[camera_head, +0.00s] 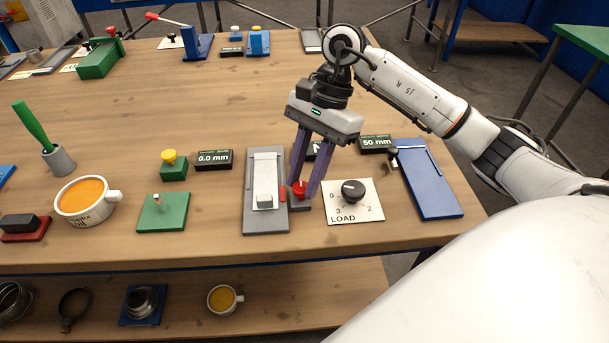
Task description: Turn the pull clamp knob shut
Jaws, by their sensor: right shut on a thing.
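A small red knob (299,187) stands on a dark grey block at the right side of a grey fixture plate (248,212). My right gripper (303,190) reaches down from above with its purple fingers on either side of the red knob and is shut on it. The fingers hide part of the knob, and its turn angle cannot be read. I cannot tell from any label that this knob is the pull clamp's. My left gripper is not in view.
A black dial (352,190) on a white LOAD card is close to the right of the gripper. A blue plate (430,180) lies further right. A green block with a peg (163,212) and a soup-filled cup (85,199) stand left. The middle of the wooden table is clear.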

